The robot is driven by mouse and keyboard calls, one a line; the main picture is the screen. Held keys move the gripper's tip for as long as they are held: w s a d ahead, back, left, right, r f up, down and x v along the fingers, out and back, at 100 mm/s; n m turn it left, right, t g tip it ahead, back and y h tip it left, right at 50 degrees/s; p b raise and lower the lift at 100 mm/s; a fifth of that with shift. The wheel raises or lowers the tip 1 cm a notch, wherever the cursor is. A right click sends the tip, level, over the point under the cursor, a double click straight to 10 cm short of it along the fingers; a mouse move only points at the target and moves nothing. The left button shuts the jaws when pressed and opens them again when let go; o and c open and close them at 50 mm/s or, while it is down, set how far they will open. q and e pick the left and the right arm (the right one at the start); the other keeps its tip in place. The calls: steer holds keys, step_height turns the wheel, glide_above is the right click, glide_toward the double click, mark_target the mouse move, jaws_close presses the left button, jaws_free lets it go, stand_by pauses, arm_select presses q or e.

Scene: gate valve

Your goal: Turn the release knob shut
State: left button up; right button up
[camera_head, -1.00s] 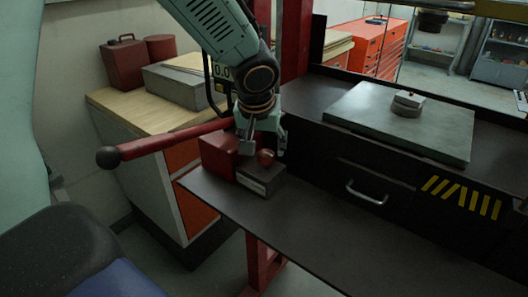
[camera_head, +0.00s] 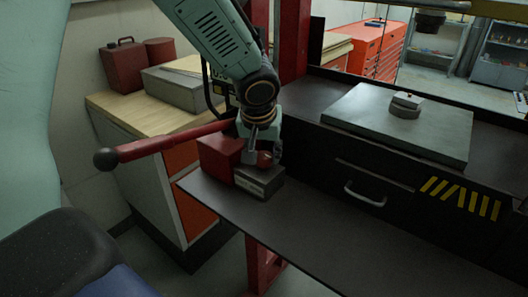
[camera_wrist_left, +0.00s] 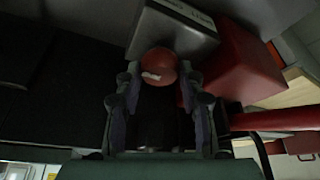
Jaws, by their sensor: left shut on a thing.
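The release knob is a round red knob (camera_wrist_left: 158,66) with a pale mark, on a grey block (camera_wrist_left: 180,30) with a label. In the left wrist view it sits between the fingertips of my left gripper (camera_wrist_left: 160,78), which is shut on it. In the head view, my left gripper (camera_head: 262,158) reaches down from above over the grey block (camera_head: 262,182), and its fingers mostly hide the knob (camera_head: 264,159). A red pump body (camera_head: 220,155) stands beside the block, with a long red lever (camera_head: 165,146) ending in a black ball. My right gripper is not in view.
The dark bench (camera_head: 330,235) is clear in front and to the right. A grey plate (camera_head: 400,125) with a small metal piece lies at the back right. A red upright post (camera_head: 292,45) stands behind my left arm. A wood-topped cabinet (camera_head: 125,108) is at the left.

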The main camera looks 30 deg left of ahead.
arm_select(q)
steer(key=c, duration=0.3)
